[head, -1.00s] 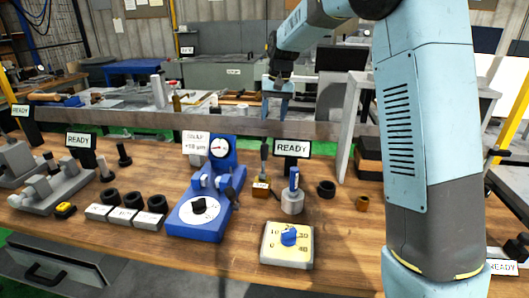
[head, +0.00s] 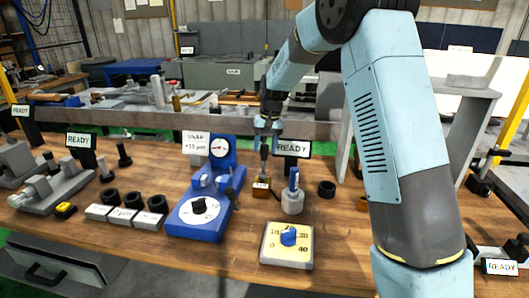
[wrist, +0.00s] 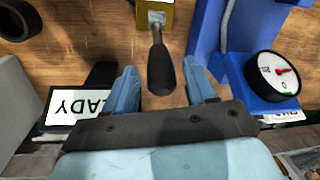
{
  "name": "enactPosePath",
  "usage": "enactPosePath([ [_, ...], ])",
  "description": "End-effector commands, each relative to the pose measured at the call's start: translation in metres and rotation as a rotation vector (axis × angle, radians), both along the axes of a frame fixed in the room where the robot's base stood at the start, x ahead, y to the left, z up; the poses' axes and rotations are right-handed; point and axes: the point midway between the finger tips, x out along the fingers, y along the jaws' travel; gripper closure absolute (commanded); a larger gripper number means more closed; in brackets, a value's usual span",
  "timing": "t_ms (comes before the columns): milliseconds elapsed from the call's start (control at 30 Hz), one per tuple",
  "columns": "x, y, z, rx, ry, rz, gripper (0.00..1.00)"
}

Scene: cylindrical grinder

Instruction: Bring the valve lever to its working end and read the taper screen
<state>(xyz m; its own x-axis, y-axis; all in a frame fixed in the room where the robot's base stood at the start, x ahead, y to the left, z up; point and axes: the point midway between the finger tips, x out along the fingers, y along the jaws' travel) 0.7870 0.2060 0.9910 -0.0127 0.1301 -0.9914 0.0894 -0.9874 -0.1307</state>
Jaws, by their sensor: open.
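The valve lever (head: 264,158) has a dark grip and stands upright on a small brass block (head: 261,188). In the wrist view the lever (wrist: 160,70) shows end-on between my fingers, with the brass block (wrist: 153,18) beyond it. My gripper (head: 267,138) is just above the lever's top. In the wrist view my gripper (wrist: 163,88) is open, one finger on each side of the grip, with visible gaps. A small white screen (head: 196,143) stands by the blue gauge fixture (head: 200,218); it seems to read about +19 µm, but the text is blurred.
A READY screen (head: 293,149) stands right of the lever. A grey post with a blue handle (head: 292,197) is close by. A yellow dial box (head: 287,246) with a blue knob lies in front. The blue fixture's round gauge (wrist: 277,75) is beside my gripper.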

Motion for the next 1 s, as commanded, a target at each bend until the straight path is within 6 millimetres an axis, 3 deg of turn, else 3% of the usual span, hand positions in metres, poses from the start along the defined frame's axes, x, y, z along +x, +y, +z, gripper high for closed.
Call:
enactPosePath([
  [200, 0.0, 0.003, -0.02, 0.0, 0.001, 0.0, 0.45],
  [567, 0.0, 0.003, -0.023, 0.0, 0.0, 0.0, 0.45],
  [1000, 0.0, 0.003, -0.023, 0.0, 0.0, 0.0, 0.86],
])
